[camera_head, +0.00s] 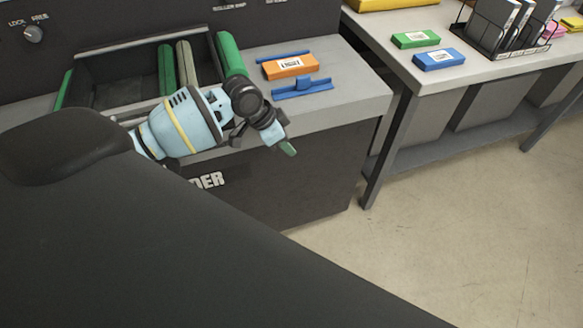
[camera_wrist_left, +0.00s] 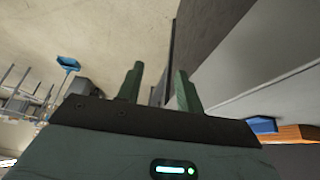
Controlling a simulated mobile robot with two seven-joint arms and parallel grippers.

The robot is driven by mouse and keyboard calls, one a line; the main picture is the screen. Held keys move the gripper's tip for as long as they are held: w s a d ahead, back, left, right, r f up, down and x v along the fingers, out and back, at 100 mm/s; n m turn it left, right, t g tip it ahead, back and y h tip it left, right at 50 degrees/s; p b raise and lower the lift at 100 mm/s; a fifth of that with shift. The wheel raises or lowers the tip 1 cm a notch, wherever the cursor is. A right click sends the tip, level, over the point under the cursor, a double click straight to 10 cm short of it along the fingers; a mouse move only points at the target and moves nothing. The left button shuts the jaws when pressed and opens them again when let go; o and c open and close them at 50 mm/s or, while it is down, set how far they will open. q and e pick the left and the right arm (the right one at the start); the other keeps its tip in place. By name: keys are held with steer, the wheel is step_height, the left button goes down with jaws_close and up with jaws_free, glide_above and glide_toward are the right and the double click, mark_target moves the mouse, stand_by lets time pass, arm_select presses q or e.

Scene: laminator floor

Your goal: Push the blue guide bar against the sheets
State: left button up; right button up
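The blue guide bar (camera_head: 303,91) with a raised block lies on the grey machine ledge, in front of an orange stack with a white label (camera_head: 290,66), which I take for the sheets. A narrow strip of ledge appears between them. A second, thin blue bar (camera_head: 283,56) lies behind the stack. My left gripper (camera_head: 288,148) hangs in front of the ledge, below and left of the guide bar, not touching it. In the left wrist view its green fingers (camera_wrist_left: 160,84) are apart with nothing between them. A blue part (camera_wrist_left: 262,125) and the orange stack (camera_wrist_left: 300,134) show at the right there.
Green and beige rollers (camera_head: 168,70) sit in the machine's recess at the left. A grey table (camera_head: 455,72) at the right holds green (camera_head: 415,39) and blue (camera_head: 438,60) packs and a wire rack (camera_head: 500,28). Open floor (camera_head: 450,230) lies in front.

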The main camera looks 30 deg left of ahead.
arm_select(q)
steer(key=s+d+f, duration=0.3)
steer(key=f, duration=0.2)
steer(key=shift+d+f, duration=0.35)
stand_by(0.3)
